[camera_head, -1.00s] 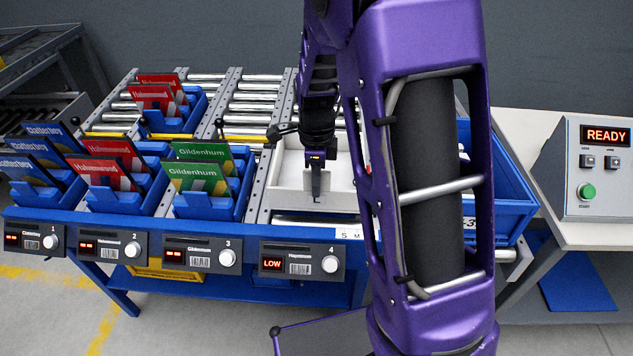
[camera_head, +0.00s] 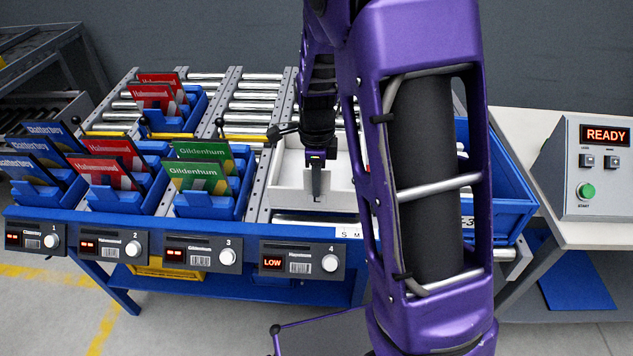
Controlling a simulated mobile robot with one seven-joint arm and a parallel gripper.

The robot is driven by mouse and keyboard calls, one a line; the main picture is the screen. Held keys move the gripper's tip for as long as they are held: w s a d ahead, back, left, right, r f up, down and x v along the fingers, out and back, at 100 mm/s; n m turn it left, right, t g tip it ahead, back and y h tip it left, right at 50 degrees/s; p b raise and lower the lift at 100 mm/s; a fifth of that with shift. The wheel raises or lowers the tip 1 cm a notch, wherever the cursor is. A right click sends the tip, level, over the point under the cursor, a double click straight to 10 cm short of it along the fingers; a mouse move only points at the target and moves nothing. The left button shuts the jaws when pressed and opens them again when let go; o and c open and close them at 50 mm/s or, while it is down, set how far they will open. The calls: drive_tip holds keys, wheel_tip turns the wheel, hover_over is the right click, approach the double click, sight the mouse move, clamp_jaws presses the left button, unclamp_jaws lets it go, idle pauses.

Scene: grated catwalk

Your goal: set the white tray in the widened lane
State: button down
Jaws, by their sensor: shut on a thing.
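The white tray (camera_head: 291,188) sits at the front of the fourth lane, above the module marked 4 whose display reads LOW. My gripper (camera_head: 316,190) reaches down at the tray and is shut on it, near the tray's middle in this view. My purple arm hides the tray's right side, so I cannot see how its right edge meets the lane. The tray looks level. A grey rail (camera_head: 262,178) runs along its left side. Whether the tray's underside touches the rollers is hidden.
Lanes to the left hold blue bins with green cards (camera_head: 200,175), red cards (camera_head: 108,165) and blue cards (camera_head: 35,160). A larger blue bin (camera_head: 512,215) stands right of the tray, partly behind my arm. A control box (camera_head: 597,165) reading READY stands at far right.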

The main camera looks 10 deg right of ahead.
sight(317, 208)
drive_tip(key=shift+f+b, duration=1.4)
drive_tip(key=shift+f, duration=0.8)
drive_tip(key=c, duration=0.8)
unclamp_jaws()
drive_tip(key=shift+c, duration=0.2)
drive_tip(key=o, duration=0.4)
drive_tip(key=shift+r+p, duration=1.95)
drive_tip(key=shift+r, duration=2.1)
